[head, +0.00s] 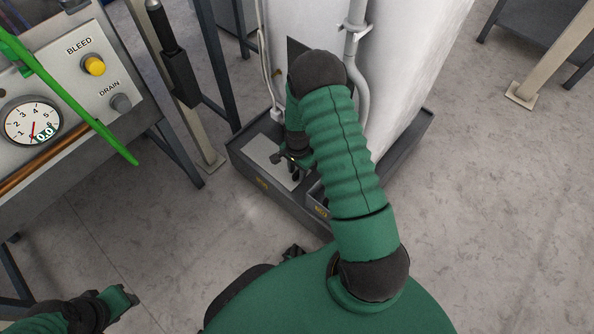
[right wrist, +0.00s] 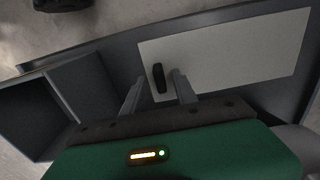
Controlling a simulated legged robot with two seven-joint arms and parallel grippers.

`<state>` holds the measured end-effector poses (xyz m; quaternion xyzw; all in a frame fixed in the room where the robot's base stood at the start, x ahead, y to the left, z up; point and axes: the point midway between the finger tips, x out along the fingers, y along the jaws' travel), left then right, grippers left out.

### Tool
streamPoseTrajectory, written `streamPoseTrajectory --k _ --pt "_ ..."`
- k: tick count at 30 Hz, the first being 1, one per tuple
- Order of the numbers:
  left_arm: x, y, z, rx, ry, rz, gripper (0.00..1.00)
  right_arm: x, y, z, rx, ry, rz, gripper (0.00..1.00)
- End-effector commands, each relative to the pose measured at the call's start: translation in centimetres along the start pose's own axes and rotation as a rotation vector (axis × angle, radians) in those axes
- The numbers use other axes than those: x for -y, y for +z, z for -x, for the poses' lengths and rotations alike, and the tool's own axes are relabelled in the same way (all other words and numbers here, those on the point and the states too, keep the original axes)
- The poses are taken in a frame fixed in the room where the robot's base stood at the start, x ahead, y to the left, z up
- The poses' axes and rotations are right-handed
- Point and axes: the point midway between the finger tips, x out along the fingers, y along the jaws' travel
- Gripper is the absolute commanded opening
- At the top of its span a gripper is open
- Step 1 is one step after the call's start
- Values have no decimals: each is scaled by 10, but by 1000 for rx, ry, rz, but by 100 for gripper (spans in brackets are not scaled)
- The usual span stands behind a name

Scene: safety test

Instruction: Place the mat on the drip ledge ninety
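A pale flat mat (head: 262,152) lies in the dark grey ledge tray (head: 233,160) at the foot of a white tank. In the right wrist view the mat (right wrist: 235,52) is a pale rectangle with a small upright black tab (right wrist: 159,77) near its left end. My right gripper (head: 294,167) is over the mat's right part in the head view, partly hidden by my arm. In the right wrist view its fingers (right wrist: 156,92) are apart, one on each side of the tab, with gaps visible. My left gripper (head: 124,299) is low at the left, away from the mat.
The white tank (head: 415,50) with pipes rises from the tray. A box-like compartment (right wrist: 75,95) adjoins the mat's area. A panel with a gauge (head: 32,122), a yellow knob (head: 94,65) and a green rod (head: 70,98) stands left. Floor between is clear.

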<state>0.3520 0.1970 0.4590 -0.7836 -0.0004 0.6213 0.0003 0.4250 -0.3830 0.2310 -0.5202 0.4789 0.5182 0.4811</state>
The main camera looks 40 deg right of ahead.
Motion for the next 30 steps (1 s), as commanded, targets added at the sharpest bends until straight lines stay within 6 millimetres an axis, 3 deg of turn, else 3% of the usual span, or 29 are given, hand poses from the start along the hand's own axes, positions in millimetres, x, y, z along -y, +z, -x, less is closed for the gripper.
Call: streamPoseTrajectory --k 8,18,21,26,29,30 --pt "0 0 2 0 0 0 36 0 0 5 -1 -1 0 34" --pt "0 -15 61 0 0 0 36 0 0 90 -1 -1 0 34" --pt "0 -17 72 0 0 0 36 0 0 109 0 0 0 34" --pt "0 -19 79 0 0 0 36 1 1 125 -1 -2 9 34" --pt "0 -18 79 0 0 0 36 8 19 150 -9 -23 131 34" --pt "0 -18 78 0 0 0 36 10 34 168 -17 -39 233 34"
